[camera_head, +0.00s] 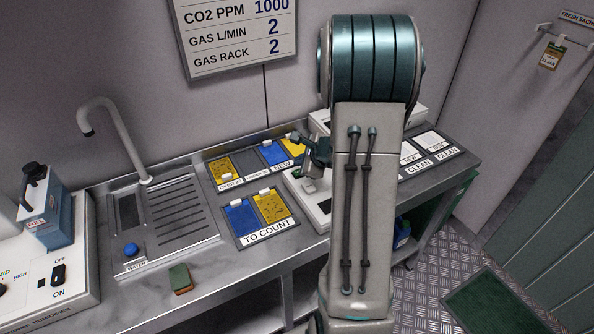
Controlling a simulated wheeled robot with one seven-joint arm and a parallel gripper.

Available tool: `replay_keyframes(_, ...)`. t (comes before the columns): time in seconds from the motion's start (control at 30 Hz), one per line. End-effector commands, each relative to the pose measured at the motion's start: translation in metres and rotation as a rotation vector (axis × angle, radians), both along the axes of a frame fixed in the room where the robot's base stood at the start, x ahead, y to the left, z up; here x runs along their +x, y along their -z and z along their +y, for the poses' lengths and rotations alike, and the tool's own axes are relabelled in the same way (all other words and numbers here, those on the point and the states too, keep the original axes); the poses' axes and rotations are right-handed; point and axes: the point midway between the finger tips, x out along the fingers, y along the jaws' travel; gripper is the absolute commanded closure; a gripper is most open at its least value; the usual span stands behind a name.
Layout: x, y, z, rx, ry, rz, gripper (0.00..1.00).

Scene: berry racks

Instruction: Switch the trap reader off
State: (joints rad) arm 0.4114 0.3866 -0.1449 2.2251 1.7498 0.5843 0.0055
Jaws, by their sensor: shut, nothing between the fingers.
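A white device (297,193), likely the trap reader, stands on the counter behind my arm. Only its left edge and part of its back right show, with a dark slot on its left part. Its switch and any label are hidden by my arm. My gripper (311,170) is shut and empty, just left of my forearm, over the left part of this device. I cannot tell whether its tips touch the device.
Yellow and blue cards lie in the TO COUNT tray (243,241) and in the tray behind it. A sink (175,216) with a tap, a green sponge (180,278) and a white humidifier with an OFF/ON switch (58,275) are left. CLEAN places (447,153) are right.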

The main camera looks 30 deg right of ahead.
Motion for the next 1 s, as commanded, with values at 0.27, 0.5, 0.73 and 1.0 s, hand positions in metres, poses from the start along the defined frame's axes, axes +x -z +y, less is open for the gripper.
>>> replay_keyframes(0.27, 0.000, -0.033, 0.000, -0.002, -0.001, -0.001, 1.00)
replay_keyframes(0.5, 0.000, -0.040, 0.000, -0.001, -0.001, 0.000, 1.00)
replay_keyframes(0.73, 0.000, -0.040, 0.000, -0.001, -0.001, 0.000, 1.00)
replay_keyframes(1.0, -0.002, -0.049, 0.013, -0.021, -0.063, -0.009, 1.00)
